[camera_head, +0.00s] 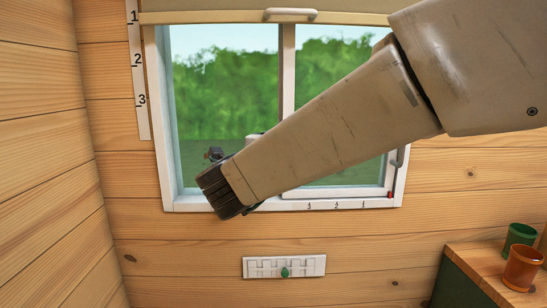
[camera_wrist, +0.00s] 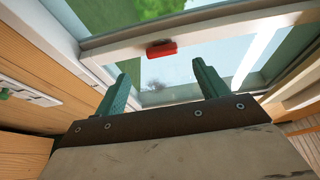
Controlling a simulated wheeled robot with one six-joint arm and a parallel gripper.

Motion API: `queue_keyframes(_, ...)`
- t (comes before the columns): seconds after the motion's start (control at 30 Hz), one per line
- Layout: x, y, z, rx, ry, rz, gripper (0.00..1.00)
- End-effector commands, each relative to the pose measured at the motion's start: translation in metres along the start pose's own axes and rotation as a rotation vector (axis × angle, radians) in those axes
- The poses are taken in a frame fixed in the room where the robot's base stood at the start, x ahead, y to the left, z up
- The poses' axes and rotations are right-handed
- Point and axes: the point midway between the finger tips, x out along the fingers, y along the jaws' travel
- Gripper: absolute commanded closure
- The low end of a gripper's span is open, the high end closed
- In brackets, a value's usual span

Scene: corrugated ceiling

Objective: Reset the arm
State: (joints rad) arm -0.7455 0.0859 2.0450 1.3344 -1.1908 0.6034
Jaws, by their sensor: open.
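My arm (camera_head: 340,125) reaches from the upper right across the window in the head view. It ends in a dark wrist near the window's lower left; the fingers cannot be made out clearly there. In the wrist view my gripper (camera_wrist: 161,70) is open, its two teal fingers wide apart with nothing between them. The fingers point at the white window frame (camera_wrist: 95,45). A red block (camera_wrist: 161,50) on a window bar shows just beyond the fingertips, and I see no contact with it.
The white-framed window (camera_head: 160,120) has a blind (camera_head: 220,18) with a handle above it. A numbered strip (camera_head: 138,75) is at left. A slotted panel (camera_head: 255,265) with a green knob (camera_head: 285,272) is below. Green (camera_head: 520,236) and orange (camera_head: 523,266) cups stand on a counter (camera_head: 480,262).

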Motion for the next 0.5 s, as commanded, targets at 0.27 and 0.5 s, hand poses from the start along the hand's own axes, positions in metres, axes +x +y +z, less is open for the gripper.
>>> queue_keyframes(0.27, -0.028, 0.046, 0.075, -0.265, -0.465, 0.120, 0.27)
queue_keyframes(0.5, -0.091, 0.088, 0.068, -0.673, -1.005, 0.204, 0.27)
